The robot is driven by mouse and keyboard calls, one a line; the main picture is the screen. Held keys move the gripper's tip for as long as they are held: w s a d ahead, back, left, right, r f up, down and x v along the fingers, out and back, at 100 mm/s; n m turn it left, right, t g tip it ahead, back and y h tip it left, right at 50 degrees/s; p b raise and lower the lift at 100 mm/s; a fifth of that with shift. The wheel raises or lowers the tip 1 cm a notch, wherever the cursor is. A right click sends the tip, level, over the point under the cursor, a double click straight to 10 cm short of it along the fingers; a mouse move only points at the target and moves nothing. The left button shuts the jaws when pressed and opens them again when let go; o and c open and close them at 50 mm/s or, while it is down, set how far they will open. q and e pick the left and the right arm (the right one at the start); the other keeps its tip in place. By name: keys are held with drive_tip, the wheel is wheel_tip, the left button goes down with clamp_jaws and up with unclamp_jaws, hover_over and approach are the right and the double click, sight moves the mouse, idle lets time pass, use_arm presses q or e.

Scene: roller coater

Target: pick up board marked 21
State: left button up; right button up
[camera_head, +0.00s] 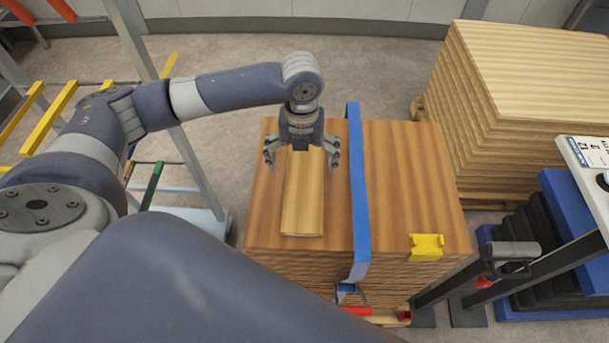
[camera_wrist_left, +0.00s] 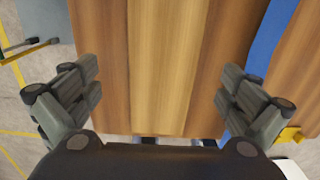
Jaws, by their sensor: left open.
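A narrow light wood board (camera_head: 303,205) lies on top of the brown strapped stack of boards (camera_head: 405,180). I can see no number on it. In the left wrist view the lighter board (camera_wrist_left: 163,60) runs up the middle of the picture. My left gripper (camera_head: 301,160) points down over the far part of this board, which it partly hides. In the left wrist view its fingers (camera_wrist_left: 158,88) are open, one to each side of the board, with nothing between them gripped. Whether the fingertips touch the stack cannot be told. My right gripper is not in view.
A blue strap (camera_head: 357,180) crosses the stack just right of the board, close to the gripper's right finger. A yellow clip (camera_head: 427,247) sits at the stack's right. A taller pale wood stack (camera_head: 530,80) stands behind right. A metal rack with yellow bars (camera_head: 50,117) stands left.

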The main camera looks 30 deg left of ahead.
sight(304, 177)
use_arm(q)
drive_tip(key=shift+w+d+f+p, duration=0.15)
drive_tip(key=shift+f+p, duration=0.6)
drive_tip(key=shift+f, duration=2)
drive_tip(key=c, duration=1.3)
